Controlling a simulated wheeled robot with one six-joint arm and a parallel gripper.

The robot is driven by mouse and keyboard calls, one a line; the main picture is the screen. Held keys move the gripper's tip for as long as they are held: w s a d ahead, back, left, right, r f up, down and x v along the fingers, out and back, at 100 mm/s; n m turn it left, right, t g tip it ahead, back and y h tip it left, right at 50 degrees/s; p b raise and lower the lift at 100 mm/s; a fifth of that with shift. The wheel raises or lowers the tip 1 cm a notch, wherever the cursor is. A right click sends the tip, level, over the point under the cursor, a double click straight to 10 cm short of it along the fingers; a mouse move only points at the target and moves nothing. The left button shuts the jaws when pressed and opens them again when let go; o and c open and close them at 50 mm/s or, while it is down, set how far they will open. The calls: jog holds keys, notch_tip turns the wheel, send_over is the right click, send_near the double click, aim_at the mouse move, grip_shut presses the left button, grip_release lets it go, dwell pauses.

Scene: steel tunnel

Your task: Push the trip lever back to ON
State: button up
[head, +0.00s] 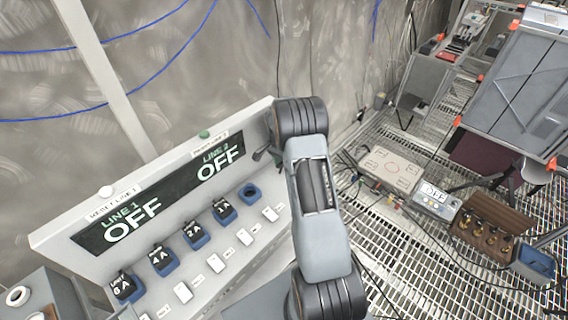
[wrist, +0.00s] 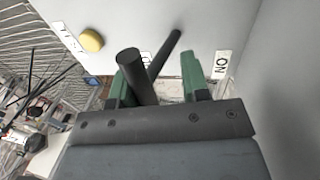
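The trip lever (wrist: 136,70) shows in the wrist view as a thick black handle on a thin dark rod that runs to a pale panel face. An ON label (wrist: 221,64) is to its right, and another label behind the rod is mostly hidden. My gripper (wrist: 157,82) is open, with two green fingers well apart. The handle is between them, close to or overlapping the left finger; I cannot tell whether they touch. In the head view my arm hides the gripper. The display panel (head: 160,205) there reads OFF for LINE 1 and LINE 2.
A yellow button (wrist: 92,40) beside a TEST label is left of the lever. Blue plugs (head: 163,262) and white switches line the console. A box reading OFF (head: 436,200), a terminal block (head: 490,228) and cables lie on the grated floor at right.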

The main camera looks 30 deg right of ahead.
notch_tip(320, 180, up, 7)
jog(key=w+b, duration=0.1)
jog(key=shift+w+a+r+b, duration=0.2)
jog(key=shift+b, duration=0.1)
